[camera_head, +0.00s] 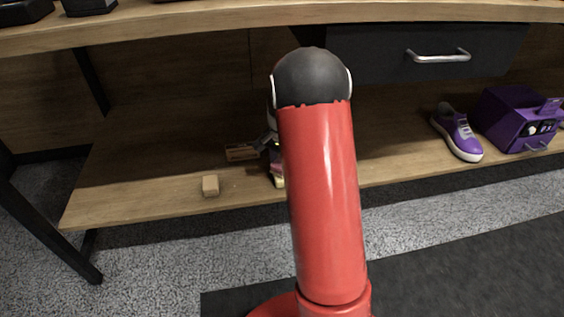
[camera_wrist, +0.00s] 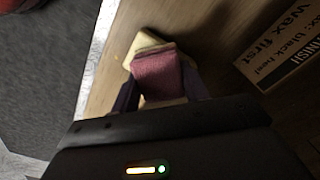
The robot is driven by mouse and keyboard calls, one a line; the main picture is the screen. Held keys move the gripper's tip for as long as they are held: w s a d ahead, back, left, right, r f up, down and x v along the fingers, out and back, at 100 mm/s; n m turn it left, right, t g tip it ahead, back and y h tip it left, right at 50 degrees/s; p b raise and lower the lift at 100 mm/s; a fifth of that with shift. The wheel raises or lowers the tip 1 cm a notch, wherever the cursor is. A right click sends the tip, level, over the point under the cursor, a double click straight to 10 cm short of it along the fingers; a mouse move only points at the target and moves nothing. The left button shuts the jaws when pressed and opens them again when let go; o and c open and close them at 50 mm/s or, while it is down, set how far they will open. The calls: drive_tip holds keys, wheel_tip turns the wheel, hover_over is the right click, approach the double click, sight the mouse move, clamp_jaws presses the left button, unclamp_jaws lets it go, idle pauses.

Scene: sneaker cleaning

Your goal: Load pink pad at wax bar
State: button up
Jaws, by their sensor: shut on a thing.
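My gripper (camera_wrist: 160,84) is shut on the pink pad (camera_wrist: 158,72), which sits between its two dark fingers in the wrist view. A pale yellow block (camera_wrist: 145,44), likely the wax bar, shows just beyond and under the pad. I cannot tell whether they touch. In the head view my gripper (camera_head: 271,145) is low over the wooden shelf, partly hidden behind my red arm. Bits of pink and the pale yellow block (camera_head: 279,183) show below it near the shelf's front edge.
A tan block (camera_head: 210,186) lies on the lower shelf (camera_head: 130,200) to the left. A cardboard sign reading "Wax first" (camera_wrist: 285,45) is close beside the gripper. A purple sneaker (camera_head: 458,133) and purple box (camera_head: 512,122) stand at right. A drawer (camera_head: 380,52) hangs above.

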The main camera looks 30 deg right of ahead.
drive_tip(key=shift+r+p, duration=2.35)
drive_tip(key=shift+r, duration=1)
drive_tip(key=shift+f, duration=0.1)
